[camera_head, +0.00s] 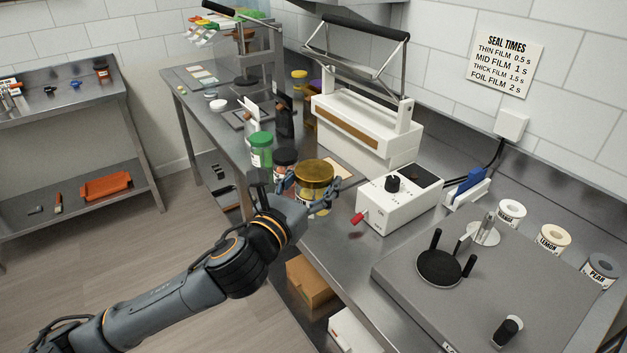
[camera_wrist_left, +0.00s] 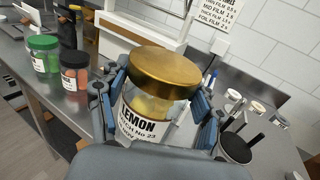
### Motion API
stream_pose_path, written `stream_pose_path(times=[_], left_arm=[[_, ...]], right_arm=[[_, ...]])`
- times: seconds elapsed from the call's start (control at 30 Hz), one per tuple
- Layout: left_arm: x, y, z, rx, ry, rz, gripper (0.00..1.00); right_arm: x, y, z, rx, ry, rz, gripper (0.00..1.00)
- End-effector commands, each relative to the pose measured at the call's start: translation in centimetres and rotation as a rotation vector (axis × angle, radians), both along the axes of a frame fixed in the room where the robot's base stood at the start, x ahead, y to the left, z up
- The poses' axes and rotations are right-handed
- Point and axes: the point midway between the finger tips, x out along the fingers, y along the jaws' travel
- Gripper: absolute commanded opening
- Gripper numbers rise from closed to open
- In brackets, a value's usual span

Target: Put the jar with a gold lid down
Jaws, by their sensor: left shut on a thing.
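The jar with a gold lid (camera_head: 314,174) is in my left gripper (camera_head: 297,195) at the front edge of the steel counter. In the left wrist view the jar (camera_wrist_left: 148,105) stands upright between the two blue-padded fingers of the left gripper (camera_wrist_left: 160,118). Its label reads LEMON and yellow content shows through the clear wall. Whether its base touches the counter is hidden by the gripper and label. My right gripper is not in view.
A white sealer (camera_head: 366,130) stands behind, and a white control box (camera_head: 400,199) with a red plug lies to the right. Grey depositor plate (camera_head: 400,270) is further right.

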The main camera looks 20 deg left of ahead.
Motion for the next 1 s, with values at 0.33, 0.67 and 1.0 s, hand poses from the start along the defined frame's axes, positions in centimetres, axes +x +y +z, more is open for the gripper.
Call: stream_pose_path(times=[0.33,0.67,1.0], left_arm=[[-0.3,-0.1,-0.5,-0.006,0.001,0.001,0.09],[-4.8,0.5,-5.8,-0.043,-0.005,0.073,0.09],[-9.6,2.4,-9.6,-0.009,-0.001,0.172,0.09]], right_arm=[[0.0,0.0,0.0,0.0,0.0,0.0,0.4],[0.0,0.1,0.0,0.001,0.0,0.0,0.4],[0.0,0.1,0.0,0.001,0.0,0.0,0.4]])
